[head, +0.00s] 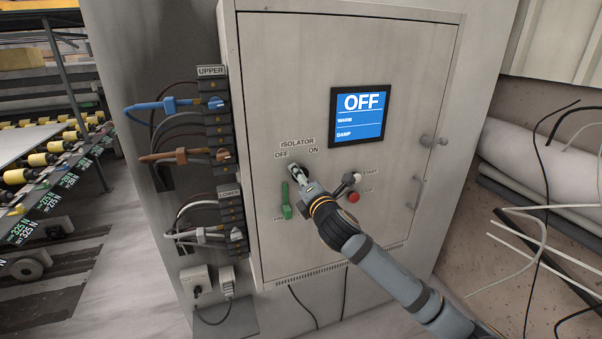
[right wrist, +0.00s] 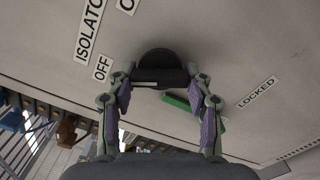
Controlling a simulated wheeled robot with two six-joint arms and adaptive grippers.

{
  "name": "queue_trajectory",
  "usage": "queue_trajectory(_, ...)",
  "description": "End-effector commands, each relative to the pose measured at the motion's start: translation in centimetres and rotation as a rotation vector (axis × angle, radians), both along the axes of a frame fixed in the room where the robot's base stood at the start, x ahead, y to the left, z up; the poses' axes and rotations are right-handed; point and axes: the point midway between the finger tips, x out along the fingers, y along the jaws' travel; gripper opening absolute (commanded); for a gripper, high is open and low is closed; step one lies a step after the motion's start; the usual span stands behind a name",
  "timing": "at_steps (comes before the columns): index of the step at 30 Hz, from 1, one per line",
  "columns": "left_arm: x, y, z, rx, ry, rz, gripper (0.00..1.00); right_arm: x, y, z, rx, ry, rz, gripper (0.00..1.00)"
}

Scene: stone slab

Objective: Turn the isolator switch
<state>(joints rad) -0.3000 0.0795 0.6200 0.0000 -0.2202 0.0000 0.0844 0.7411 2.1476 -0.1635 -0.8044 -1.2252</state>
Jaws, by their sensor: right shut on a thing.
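The isolator switch is a round black knob (right wrist: 160,62) with a raised bar across it, on the grey cabinet door. In the right wrist view, my right gripper (right wrist: 160,88) is shut on the bar, with one finger at each end. A white mark shows on the left part of the bar, on the side of the OFF label (right wrist: 102,68). In the head view, my right gripper (head: 294,174) covers the knob below the ISOLATOR label (head: 297,142). The screen (head: 361,116) reads OFF. My left gripper is not in view.
A green handle (head: 286,202) sits just below left of the gripper; a LOCKED label (right wrist: 257,93) shows near it. A red button (head: 353,197) and a START control are close to the arm's right. Cable plugs (head: 180,104) stick out at the left.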

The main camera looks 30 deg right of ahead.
Motion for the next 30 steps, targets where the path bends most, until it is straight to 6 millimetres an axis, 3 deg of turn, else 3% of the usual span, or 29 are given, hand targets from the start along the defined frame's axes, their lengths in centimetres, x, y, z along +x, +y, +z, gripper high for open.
queue_trajectory(12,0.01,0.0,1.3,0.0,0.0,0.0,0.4,-0.01,-0.06,-0.16,-0.17,0.045,0.0,0.2)
queue_trajectory(29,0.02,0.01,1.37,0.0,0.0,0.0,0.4,-0.02,-0.09,-0.27,-0.195,0.051,-0.001,0.2)
queue_trajectory(30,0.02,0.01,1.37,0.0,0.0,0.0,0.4,-0.02,-0.09,-0.27,-0.195,0.051,-0.001,0.56)
